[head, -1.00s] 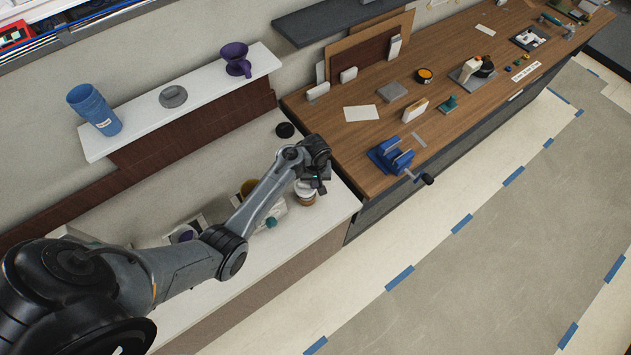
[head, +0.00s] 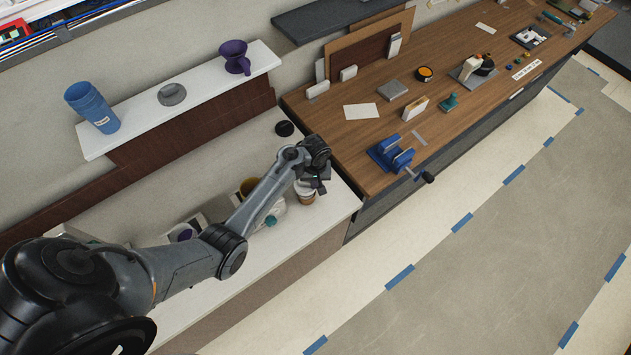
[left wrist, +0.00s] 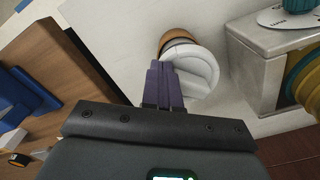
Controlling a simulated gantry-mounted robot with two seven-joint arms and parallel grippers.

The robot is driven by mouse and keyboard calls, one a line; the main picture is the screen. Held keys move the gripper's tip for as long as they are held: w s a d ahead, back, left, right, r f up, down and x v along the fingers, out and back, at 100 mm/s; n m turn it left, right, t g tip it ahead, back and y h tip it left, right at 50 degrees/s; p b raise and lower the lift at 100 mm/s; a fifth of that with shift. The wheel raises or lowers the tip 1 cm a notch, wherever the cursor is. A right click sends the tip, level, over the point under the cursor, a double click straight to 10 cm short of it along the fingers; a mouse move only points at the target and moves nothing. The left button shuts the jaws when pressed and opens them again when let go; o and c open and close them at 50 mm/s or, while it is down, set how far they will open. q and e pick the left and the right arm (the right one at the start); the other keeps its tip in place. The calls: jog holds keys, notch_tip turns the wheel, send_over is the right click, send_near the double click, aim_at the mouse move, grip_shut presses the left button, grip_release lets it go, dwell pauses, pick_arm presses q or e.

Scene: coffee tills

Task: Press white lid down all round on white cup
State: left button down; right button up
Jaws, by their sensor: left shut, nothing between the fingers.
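The white cup, with a brown band round it (head: 306,198), stands on the white counter near its right end. In the left wrist view its brown band (left wrist: 178,36) shows beyond the white lid (left wrist: 203,72). The lid lies over the cup's mouth; whether its rim is seated all round cannot be told. My left gripper (head: 319,187) is at the top of the cup. In the left wrist view its dark fingers (left wrist: 160,66) are together and empty, with the tips at the lid's edge, seemingly touching it. They hide part of the rim. My right gripper is not in view.
A grey box with a pale plate on top (left wrist: 270,45) and a yellow-and-teal round thing (left wrist: 305,78) stand near the cup. The wooden bench (head: 345,150) with a blue vise (head: 390,155) is to the right.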

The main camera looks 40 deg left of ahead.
pick_arm(q)
jog(key=shift+r+p, duration=0.3)
jog(key=shift+r, duration=2.65)
